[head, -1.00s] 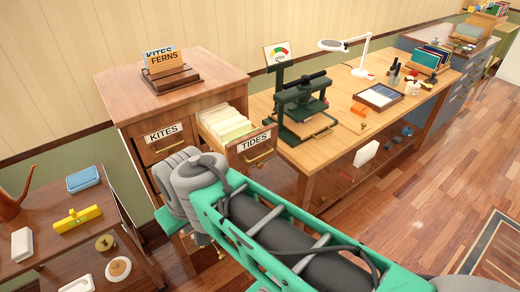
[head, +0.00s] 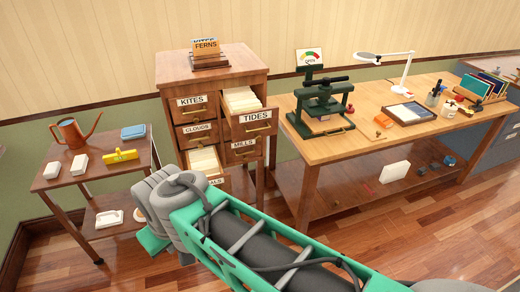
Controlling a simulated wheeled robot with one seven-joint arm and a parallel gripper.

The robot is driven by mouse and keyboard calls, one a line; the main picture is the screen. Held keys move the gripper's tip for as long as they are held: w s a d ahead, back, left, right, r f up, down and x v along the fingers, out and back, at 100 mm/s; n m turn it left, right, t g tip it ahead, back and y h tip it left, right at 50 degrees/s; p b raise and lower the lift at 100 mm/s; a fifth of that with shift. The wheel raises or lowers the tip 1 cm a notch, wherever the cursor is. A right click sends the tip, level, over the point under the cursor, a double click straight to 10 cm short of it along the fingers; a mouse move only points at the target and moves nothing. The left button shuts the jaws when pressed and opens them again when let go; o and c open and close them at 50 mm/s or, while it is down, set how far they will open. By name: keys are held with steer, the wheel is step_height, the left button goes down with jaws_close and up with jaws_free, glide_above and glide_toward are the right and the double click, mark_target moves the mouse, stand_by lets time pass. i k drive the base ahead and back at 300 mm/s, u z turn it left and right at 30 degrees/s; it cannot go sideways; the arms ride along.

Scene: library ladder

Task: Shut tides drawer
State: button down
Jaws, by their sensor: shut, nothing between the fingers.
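The tides drawer (head: 252,119) is at the upper right of the wooden cabinet (head: 172,68) in the head view. It is pulled out, with cream folders (head: 241,99) showing inside and a brass handle on its labelled front. My arm crosses the lower middle of the view, in front of and below the cabinet. Its wrist end is left of and lower than the tides drawer, with a visible gap between them. My gripper's fingers are not visible, being hidden behind the wrist or out of sight.
A lower drawer (head: 204,161) is also out, partly hidden by my arm. The kites (head: 192,112), clouds (head: 198,136) and mills (head: 243,153) drawers look shut. A side table (head: 97,168) stands left; a workbench (head: 352,147) stands close on the right. Floor shows in front.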

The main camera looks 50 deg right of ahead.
mark_target(246, 116)
steer(key=u, duration=0.6)
steer(key=i, duration=1)
steer(key=z, duration=1.45)
steer(key=i, duration=0.65)
steer(key=z, duration=0.75)
